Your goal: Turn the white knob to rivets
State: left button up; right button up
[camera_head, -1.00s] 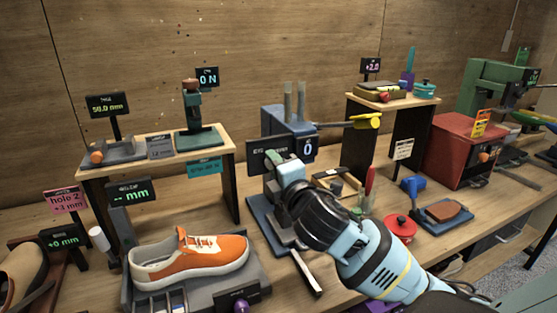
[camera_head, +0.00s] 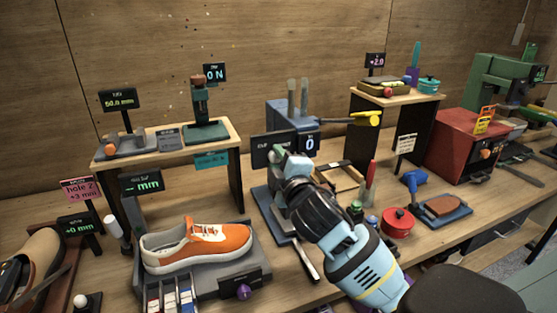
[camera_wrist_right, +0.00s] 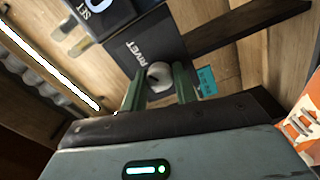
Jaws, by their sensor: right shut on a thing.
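The white knob (camera_wrist_right: 160,76) sits on the dark face of the blue press (camera_head: 287,118), beside lettering that reads "RIVET" in the right wrist view. The knob has a dark mark on it. My right gripper (camera_wrist_right: 159,82) is shut on the knob, with one green finger on each side. My left gripper is not in view.
An orange sneaker (camera_head: 198,246) rests on a grey stand at the left. A yellow-ended lever (camera_head: 364,118) sticks out to the right of the press. A red pot (camera_head: 397,223), a blue tool (camera_head: 415,182) and a red-handled tool (camera_head: 370,177) stand right of my arm.

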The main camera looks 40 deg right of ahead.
jog(key=o, duration=1)
jog(key=shift+c, duration=0.2)
jog(key=v, duration=0.7)
jog(key=shift+s, duration=0.4)
jog(key=shift+a, duration=0.1)
jog(key=shift+f, duration=0.1)
